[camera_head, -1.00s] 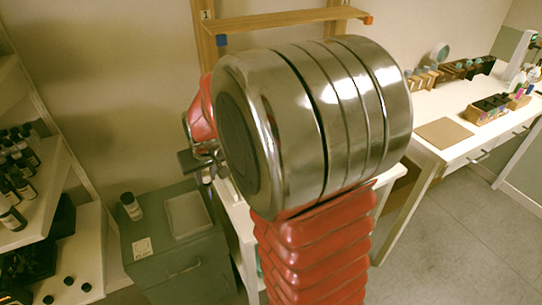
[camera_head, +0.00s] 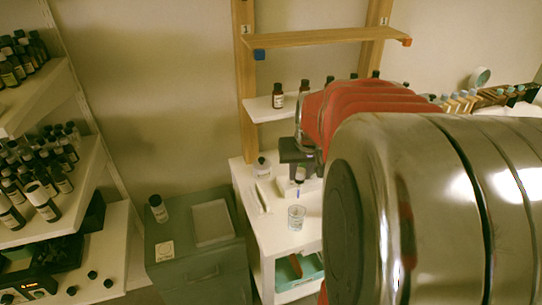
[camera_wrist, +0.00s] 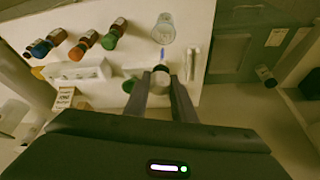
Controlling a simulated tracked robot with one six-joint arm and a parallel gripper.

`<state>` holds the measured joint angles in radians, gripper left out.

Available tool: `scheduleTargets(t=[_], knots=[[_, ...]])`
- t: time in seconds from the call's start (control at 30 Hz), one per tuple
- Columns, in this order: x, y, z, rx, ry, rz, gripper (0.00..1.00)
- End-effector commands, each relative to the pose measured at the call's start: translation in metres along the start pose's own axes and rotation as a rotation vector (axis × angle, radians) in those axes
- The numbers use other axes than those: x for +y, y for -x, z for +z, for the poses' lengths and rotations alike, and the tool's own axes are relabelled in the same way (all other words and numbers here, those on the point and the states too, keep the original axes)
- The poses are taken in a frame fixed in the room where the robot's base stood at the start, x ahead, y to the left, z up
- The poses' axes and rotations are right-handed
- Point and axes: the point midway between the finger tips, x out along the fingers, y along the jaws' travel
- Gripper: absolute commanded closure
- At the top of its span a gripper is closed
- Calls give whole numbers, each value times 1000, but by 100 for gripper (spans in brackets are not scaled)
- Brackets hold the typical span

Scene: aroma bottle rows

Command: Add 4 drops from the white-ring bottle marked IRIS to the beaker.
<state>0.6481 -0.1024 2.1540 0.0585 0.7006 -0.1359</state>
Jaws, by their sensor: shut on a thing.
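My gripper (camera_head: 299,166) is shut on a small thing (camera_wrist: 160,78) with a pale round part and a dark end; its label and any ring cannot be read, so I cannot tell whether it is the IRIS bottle. A thin blue streak (camera_head: 298,190) shows below it, between the gripper and the beaker; it also shows in the wrist view (camera_wrist: 162,54). The clear beaker (camera_head: 297,217) stands upright on the white table, below my gripper and apart from it. The beaker shows at the top of the wrist view (camera_wrist: 163,28).
The white table (camera_head: 276,238) also bears a capped clear container (camera_head: 262,167). Dark bottles stand on the wall shelf (camera_head: 262,108) behind. A green cabinet (camera_head: 203,267) at left bears a dark bottle (camera_head: 158,208) and a pale tray (camera_head: 212,222). Bottle shelves stand far left.

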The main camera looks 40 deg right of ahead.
Motion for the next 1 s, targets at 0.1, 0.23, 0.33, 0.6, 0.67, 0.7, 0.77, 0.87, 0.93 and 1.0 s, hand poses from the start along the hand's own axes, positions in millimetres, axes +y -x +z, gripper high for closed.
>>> scheduleTargets(t=[0.1,0.23,0.33,0.6,0.67,0.7,0.77,0.87,0.93,1.0], knots=[[0,0,0,1,-1,0,82],[0,-1,2,0,-1,0,82],[0,-5,3,0,-1,0,82],[0,-16,8,0,-1,0,82],[0,-19,9,-1,-1,0,82],[0,-21,10,-1,-1,0,82],[0,-24,11,0,-1,0,82],[0,-28,12,0,-1,0,82],[0,-31,14,0,-1,0,82],[0,-33,14,-1,-1,0,82]])
